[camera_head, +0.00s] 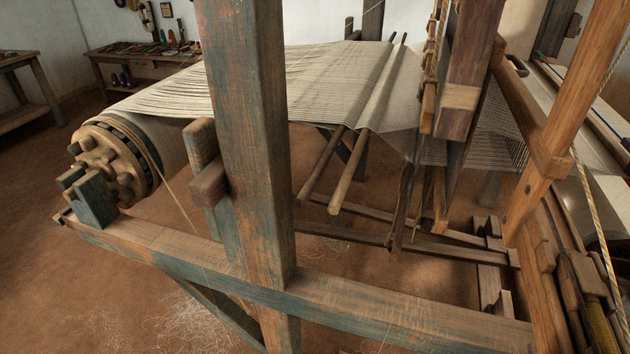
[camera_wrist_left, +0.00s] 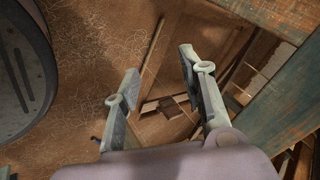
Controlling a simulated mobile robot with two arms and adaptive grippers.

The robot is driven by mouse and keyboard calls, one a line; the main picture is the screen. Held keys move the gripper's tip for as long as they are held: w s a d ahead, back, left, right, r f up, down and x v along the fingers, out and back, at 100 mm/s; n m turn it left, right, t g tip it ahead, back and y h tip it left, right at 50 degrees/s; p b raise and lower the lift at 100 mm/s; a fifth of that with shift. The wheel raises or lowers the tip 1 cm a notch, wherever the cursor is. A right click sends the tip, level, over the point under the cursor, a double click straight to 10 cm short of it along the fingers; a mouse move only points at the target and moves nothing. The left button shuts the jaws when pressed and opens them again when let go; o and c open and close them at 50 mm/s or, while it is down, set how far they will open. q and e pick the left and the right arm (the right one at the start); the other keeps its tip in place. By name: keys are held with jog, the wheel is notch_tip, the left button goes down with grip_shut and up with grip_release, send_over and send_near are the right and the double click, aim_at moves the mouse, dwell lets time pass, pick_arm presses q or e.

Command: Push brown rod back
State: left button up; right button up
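Two long wooden rods pass through the pale warp of the loom in the head view. The left one (camera_head: 322,165) is darker brown; the right one (camera_head: 351,168) is lighter. Their near ends stick out past the warp's edge, side by side and apart from each other. I cannot tell for sure which is the task's brown rod. My left gripper (camera_wrist_left: 158,60) is open and empty in the left wrist view, its two fingers apart above the floor. A thin stick-like piece (camera_wrist_left: 152,45) shows beyond the fingers; I cannot tell what it is. Neither gripper shows in the head view.
A thick blue-brown post (camera_head: 250,130) and a low beam (camera_head: 370,308) stand in front of the rods. The warp beam (camera_head: 110,160) is at left. Hanging heddle parts (camera_head: 465,70) are right of the rods. A weathered beam (camera_wrist_left: 285,100) lies right of my left gripper.

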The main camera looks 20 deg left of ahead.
pick_arm(q)
jog(key=w+d+r+m+t+p, duration=0.1)
jog(key=w+r+m, duration=0.15)
jog(key=r, duration=0.35)
jog(key=w+r+m+t, duration=0.1)
jog(key=w+r+t, duration=0.1)
jog(key=w+r, duration=0.35)
jog(key=m+t+p, duration=0.4)
jog(key=m+t, duration=0.4)
jog(key=m, duration=0.2)
send_near(312, 183)
jog(key=w+p, duration=0.1)
jog(key=w, duration=0.2)
jog(key=w+p, duration=0.1)
jog(key=w, duration=0.3)
jog(key=w+p, duration=0.1)
jog(key=w, duration=0.3)
jog(key=shift+w+f+p, duration=0.15)
jog(key=shift+f+p, duration=0.2)
jog(key=shift+p, duration=0.05)
jog(key=shift+c, duration=0.3)
grip_shut()
